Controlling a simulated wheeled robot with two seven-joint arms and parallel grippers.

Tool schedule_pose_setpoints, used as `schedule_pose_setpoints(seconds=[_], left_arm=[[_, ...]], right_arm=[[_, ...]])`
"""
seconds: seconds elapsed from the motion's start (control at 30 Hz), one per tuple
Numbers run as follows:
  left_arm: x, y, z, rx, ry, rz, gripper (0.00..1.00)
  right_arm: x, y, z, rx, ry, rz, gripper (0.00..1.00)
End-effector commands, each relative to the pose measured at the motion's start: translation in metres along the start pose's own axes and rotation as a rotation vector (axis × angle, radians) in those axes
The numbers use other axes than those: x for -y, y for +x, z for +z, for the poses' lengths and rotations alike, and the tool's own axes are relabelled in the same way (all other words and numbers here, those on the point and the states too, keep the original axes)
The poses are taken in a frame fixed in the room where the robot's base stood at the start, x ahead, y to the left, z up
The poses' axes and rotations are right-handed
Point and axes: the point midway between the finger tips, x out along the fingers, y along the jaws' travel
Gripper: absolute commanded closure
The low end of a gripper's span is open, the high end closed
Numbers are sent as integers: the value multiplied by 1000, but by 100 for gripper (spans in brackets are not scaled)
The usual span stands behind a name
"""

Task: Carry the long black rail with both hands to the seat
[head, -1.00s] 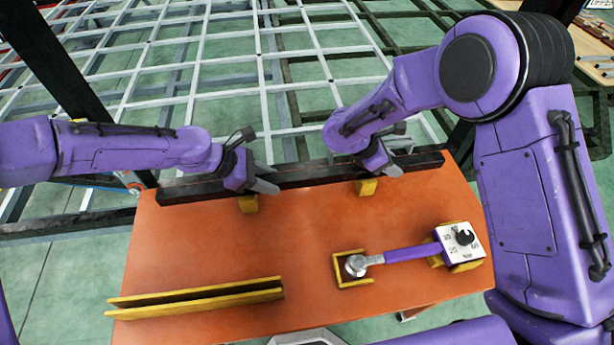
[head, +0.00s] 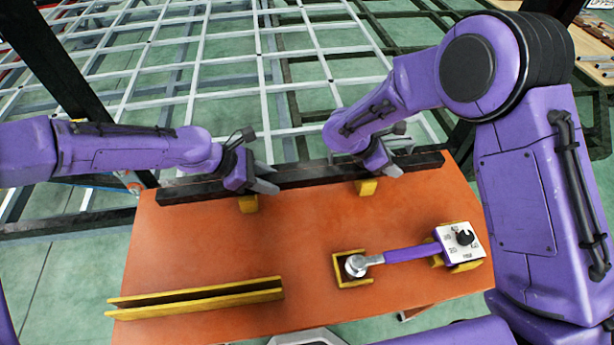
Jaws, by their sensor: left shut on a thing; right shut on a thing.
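The long black rail (head: 315,173) lies along the far edge of the orange table, running left to right. I cannot tell whether the rail touches the blocks. A yellow slotted channel (head: 195,298) lies at the table's front left; I cannot tell whether it is the seat.
The orange table (head: 290,235) has a clear middle. A purple-handled tool (head: 405,254) rests at the right in a yellow holder (head: 340,270) and against a white dial box (head: 459,244). A white and dark lattice frame (head: 240,75) stands beyond the table.

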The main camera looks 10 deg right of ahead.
Motion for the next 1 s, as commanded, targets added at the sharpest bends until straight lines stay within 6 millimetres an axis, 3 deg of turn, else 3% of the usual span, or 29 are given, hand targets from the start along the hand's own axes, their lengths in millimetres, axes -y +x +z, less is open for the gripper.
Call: schedule_pose_setpoints(seconds=[0.27, 0.67, 1.0], left_arm=[[-1, -5, 5, 1, 1, 2, 100], [-1, -36, 36, 1, 1, 2, 100], [-1, -36, 37, 1, 1, 2, 100]], right_arm=[[-1, -5, 5, 1, 1, 2, 100], [-1, -36, 36, 1, 1, 1, 100], [0, -36, 36, 1, 1, 1, 100]])
